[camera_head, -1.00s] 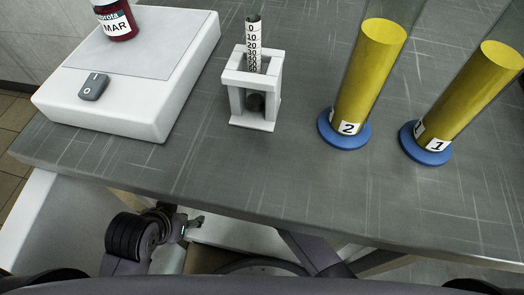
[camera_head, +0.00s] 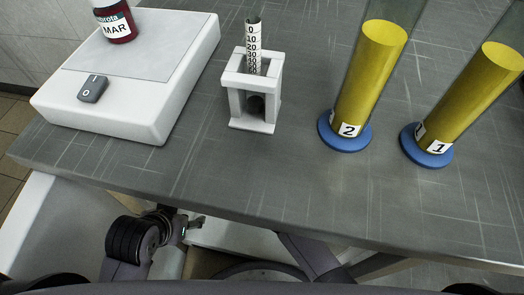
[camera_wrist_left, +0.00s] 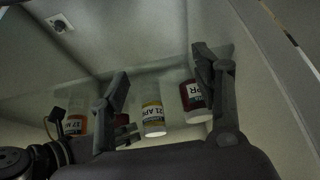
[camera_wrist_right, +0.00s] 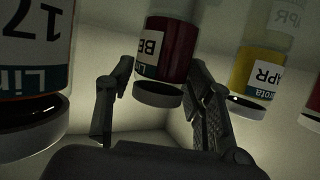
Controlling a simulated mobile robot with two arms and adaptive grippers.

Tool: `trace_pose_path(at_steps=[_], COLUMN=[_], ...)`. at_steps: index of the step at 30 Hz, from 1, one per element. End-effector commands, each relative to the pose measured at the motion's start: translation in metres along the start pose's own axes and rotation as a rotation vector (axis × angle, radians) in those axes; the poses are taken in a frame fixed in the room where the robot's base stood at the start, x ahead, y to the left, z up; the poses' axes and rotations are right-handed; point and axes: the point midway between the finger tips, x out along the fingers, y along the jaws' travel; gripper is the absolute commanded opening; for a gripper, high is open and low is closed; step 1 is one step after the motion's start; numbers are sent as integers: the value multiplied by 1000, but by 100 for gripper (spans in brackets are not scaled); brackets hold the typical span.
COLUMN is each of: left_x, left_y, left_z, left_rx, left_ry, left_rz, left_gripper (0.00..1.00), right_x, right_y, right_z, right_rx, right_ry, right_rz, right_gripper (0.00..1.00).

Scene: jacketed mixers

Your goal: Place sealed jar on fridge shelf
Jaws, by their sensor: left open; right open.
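In the head view, a dark red jar labelled MAR (camera_head: 115,24) stands on a white device at the upper left; its top is cut off. My left gripper (camera_head: 195,221) is low, below the table's front edge. In the left wrist view it (camera_wrist_left: 160,70) is open and empty, with labelled jars beyond it: an orange one (camera_wrist_left: 76,123), a yellow one (camera_wrist_left: 152,112) and a red one (camera_wrist_left: 193,98). In the right wrist view, my right gripper (camera_wrist_right: 160,72) is open, its fingers either side of a dark red jar (camera_wrist_right: 172,48) with a grey lid; contact is unclear.
Also in the right wrist view are a large jar marked 17 (camera_wrist_right: 35,60) and a yellow jar (camera_wrist_right: 257,68). The table holds a white device (camera_head: 130,110), a white stand (camera_head: 255,100) and yellow cylinders 2 (camera_head: 368,80) and 1 (camera_head: 470,90). The table's front strip is clear.

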Motion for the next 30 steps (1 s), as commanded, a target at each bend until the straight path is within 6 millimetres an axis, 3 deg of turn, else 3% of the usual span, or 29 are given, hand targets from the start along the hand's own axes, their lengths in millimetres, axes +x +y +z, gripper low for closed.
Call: trace_pose_path(at_steps=[2, 7, 11, 15, 21, 30], left_x=[-4, -18, -29, -18, 8, 15], left_y=[0, -4, -4, -4, -3, -3], left_z=[4, 36, 29, 30, 36, 38], left_rx=[0, -6, -6, -5, -4, -4], left_ry=[-24, -182, -176, -186, -195, -196], left_rz=[0, -7, -7, -6, -3, -3], left_gripper=[59, 59, 59, 59, 59, 59], right_x=[-8, -34, -67, -96, -115, -120], right_y=[0, 0, 0, 0, 0, 0], right_z=[-1, -2, -3, -2, -1, 0], right_rx=[-1, 0, 0, 1, 1, 1], right_ry=[-1, -2, -3, -2, -1, 0], right_rz=[0, -1, -1, -2, 1, 1], right_gripper=[48, 48, 48, 48, 48, 48])
